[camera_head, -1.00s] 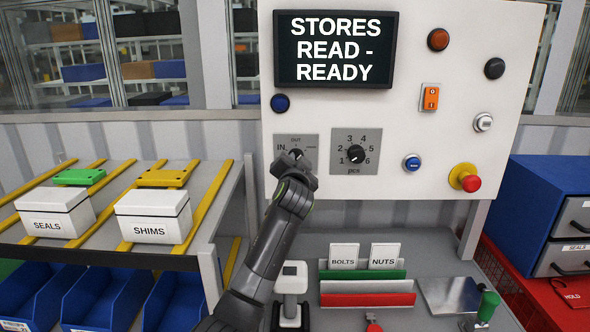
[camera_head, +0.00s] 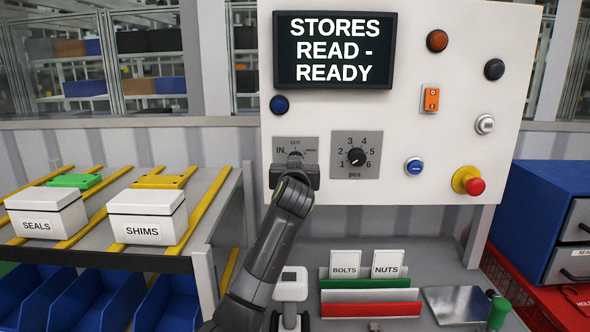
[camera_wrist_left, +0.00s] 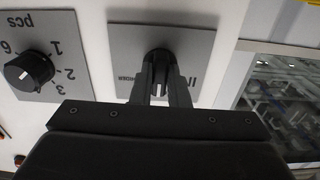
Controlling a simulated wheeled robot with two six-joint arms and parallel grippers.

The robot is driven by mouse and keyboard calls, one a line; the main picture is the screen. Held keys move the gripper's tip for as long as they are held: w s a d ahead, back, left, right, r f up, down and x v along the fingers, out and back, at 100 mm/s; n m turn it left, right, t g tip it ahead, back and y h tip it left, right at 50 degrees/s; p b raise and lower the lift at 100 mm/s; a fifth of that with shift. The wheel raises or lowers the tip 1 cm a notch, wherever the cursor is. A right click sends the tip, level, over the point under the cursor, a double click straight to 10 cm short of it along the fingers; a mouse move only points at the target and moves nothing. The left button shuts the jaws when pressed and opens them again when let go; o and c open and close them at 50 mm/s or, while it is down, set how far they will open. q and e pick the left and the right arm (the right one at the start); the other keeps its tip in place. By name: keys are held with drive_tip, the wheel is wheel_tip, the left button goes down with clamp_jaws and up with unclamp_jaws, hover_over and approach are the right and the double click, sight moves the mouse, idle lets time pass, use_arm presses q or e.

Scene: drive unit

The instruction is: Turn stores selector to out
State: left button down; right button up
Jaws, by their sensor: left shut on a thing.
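The stores selector (camera_head: 295,156) is a black knob on a grey plate on the white panel, below the screen. The plate reads IN at left and OUT at top; the right label is too small to read. My left gripper (camera_head: 295,164) covers the lower part of the plate. In the left wrist view, its two fingers (camera_wrist_left: 160,88) are closed around the selector knob (camera_wrist_left: 157,58), with a light pointer mark between them. In the head view the knob stands roughly upright, near OUT, but its exact setting is partly hidden. My right gripper is not in view.
The pcs dial (camera_head: 356,157) sits close to the right of the selector. The screen (camera_head: 335,50) reads "STORES READ - READY". A blue button (camera_head: 279,104) is above left, and a red emergency knob (camera_head: 474,186) is at lower right. SEALS and SHIMS boxes stand left.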

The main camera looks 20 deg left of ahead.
use_arm(q)
drive_tip(key=shift+f, duration=0.1)
idle(0.4)
drive_tip(key=c, duration=1.4)
unclamp_jaws()
drive_tip(key=b+v, duration=0.4)
drive_tip(key=v, duration=1.3)
drive_tip(key=shift+s, duration=0.25)
drive_tip(key=shift+d, duration=0.1)
